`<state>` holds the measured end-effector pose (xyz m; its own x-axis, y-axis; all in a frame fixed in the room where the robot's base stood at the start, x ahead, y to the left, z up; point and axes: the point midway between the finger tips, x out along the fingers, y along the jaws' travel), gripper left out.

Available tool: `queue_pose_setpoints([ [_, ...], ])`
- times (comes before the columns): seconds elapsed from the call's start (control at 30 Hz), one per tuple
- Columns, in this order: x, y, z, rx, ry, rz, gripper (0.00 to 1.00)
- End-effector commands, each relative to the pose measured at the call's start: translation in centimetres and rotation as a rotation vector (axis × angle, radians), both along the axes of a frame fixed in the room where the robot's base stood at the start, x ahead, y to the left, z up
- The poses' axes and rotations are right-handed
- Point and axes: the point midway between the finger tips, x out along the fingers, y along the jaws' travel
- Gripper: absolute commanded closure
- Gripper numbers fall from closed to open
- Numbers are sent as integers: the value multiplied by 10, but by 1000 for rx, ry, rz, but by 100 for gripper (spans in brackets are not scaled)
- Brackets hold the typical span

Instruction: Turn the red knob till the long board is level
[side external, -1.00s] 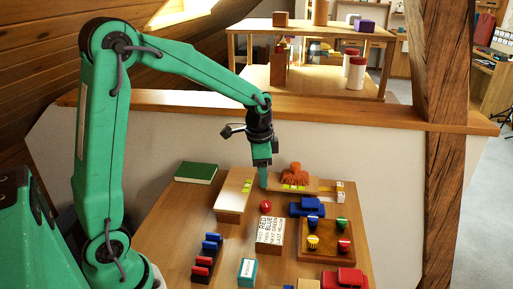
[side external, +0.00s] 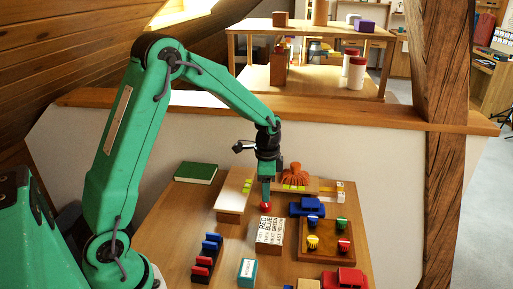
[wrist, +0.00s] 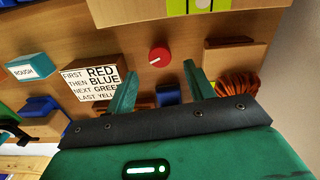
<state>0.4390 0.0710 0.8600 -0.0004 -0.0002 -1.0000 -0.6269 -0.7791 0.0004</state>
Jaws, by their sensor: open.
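The red knob (side external: 265,205) sits on the table below my gripper, and in the wrist view it is a round red disc (wrist: 159,57) with a pale mark. My gripper (side external: 266,190) points down just above the knob. In the wrist view its two green fingers (wrist: 160,87) are spread, with nothing between the tips. A light wood board (side external: 233,200) with a yellow-green vial lies left of the knob. Another wood board (side external: 313,186) with yellow-green vials lies behind it, an orange tentacled thing on it. I cannot tell whether either board is level.
A lettered block (side external: 268,231) stands in front of the knob. A blue toy car (side external: 306,207) and a tray (side external: 318,255) with several coloured knobs are to the right. Red and blue blocks (side external: 205,256) stand front left. A green book (side external: 196,172) lies back left.

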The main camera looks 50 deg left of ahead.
Motion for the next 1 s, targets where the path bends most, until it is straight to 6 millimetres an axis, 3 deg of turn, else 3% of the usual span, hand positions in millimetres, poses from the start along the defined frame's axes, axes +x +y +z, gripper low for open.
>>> queue_pose_setpoints([
  [0.4,0,0,-48,0,1,0,47],
  [0.83,0,0,-57,0,0,0,47],
  [0.87,0,0,-57,0,0,0,48],
  [1.0,0,0,-57,0,0,0,76],
])
